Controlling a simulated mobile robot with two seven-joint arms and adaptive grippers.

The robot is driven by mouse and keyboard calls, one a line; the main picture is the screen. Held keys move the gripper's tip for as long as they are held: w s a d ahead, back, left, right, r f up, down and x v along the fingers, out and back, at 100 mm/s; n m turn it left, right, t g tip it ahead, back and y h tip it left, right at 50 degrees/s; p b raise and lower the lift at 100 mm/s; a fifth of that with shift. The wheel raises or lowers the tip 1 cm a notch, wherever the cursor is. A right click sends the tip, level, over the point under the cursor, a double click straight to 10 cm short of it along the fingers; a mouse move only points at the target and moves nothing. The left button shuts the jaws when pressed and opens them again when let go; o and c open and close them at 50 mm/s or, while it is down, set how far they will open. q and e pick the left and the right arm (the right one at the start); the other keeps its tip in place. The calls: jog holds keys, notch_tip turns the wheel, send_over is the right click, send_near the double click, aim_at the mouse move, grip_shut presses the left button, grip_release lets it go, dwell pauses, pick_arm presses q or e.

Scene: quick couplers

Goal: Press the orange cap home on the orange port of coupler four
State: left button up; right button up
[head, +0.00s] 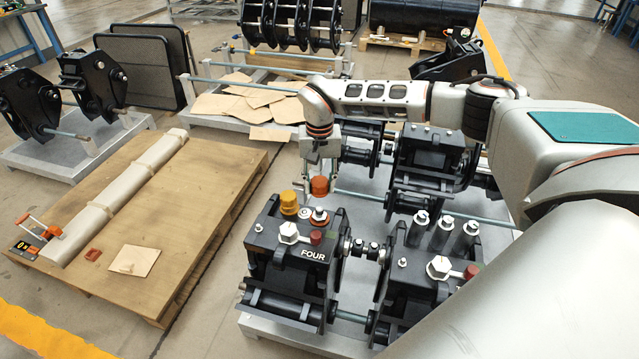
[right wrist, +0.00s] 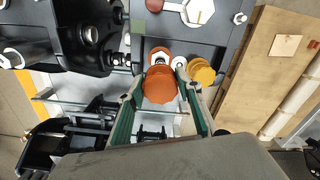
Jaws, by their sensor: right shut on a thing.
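Coupler four (head: 285,262) is the black block with the label FOUR, at the centre of the head view. On its top stands a silver port with an orange-red collar (head: 319,221). My right gripper (head: 321,180) is shut on the orange cap (head: 320,187) and holds it above and just behind that port, apart from it. In the right wrist view the cap (right wrist: 160,86) sits between the two fingers, and the orange port (right wrist: 160,54) shows partly beyond it. My left gripper is not in view.
A yellow cap (head: 289,203) stands on coupler four beside the orange port, close to my right gripper. A hex bolt head (head: 289,232) and dark red knob (head: 316,238) are in front. Another coupler (head: 415,272) stands to the right. A wooden pallet (head: 190,215) lies left.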

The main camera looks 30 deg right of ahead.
aim_at(320, 210)
jog(key=shift+r+p, duration=0.1)
jog(key=shift+p, duration=0.45)
notch_tip(320, 210, down, 3)
jog(key=shift+r+b, duration=0.15)
jog(key=shift+b, duration=0.55)
jog(key=shift+f+b, duration=0.55)
jog(key=shift+f, duration=1.1)
jog(key=shift+f, duration=0.6)
jog(key=shift+s+f, duration=0.1)
jog(key=shift+f, duration=1.4)
